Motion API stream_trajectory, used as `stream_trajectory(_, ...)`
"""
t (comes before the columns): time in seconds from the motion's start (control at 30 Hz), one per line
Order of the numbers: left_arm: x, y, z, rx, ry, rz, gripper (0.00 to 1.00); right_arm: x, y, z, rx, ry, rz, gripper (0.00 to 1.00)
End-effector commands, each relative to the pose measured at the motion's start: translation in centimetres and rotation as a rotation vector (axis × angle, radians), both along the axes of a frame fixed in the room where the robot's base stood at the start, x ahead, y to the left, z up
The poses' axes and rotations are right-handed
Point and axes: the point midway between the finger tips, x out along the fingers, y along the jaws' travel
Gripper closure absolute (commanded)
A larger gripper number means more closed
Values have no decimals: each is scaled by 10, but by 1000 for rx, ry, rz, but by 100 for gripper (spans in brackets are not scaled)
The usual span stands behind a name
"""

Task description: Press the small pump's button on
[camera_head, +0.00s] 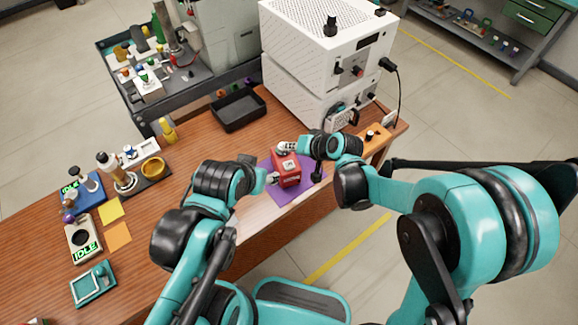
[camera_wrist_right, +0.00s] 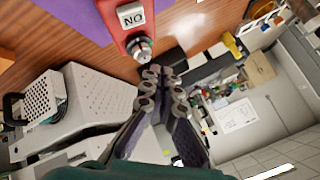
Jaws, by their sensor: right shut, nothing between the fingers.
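The small red pump (camera_head: 287,170) sits on a purple mat (camera_head: 262,194) near the front edge of the wooden table. In the right wrist view its red body (camera_wrist_right: 112,12) carries a white label with the letters N and O, and a round silvery button (camera_wrist_right: 141,48) is on it. My right gripper (camera_head: 287,147) is at the pump's far side; its fingers (camera_wrist_right: 164,72) are shut and empty, with the tips close to the button. I cannot tell whether they touch it. My left gripper (camera_head: 270,178) is at the pump's left side; its finger opening is unclear.
A white stacked machine (camera_head: 315,60) stands behind the pump at the right. A black tray (camera_head: 238,109) lies behind the pump.

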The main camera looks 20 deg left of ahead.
Motion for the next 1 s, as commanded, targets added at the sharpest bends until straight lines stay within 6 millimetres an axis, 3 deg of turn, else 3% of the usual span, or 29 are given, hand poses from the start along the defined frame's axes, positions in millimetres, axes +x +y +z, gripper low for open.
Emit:
stream_trajectory(0.2, 0, 0, -29, 0, 0, 0, 51, 0, 0, -37, 0, 0, 0, 100)
stream_trajectory(0.4, 0, 0, -49, 0, 0, 0, 51, 0, 0, -59, 0, 0, 0, 100)
stream_trajectory(1.0, 0, 0, -50, 0, 0, 0, 51, 0, 0, -62, 0, 0, 0, 100)
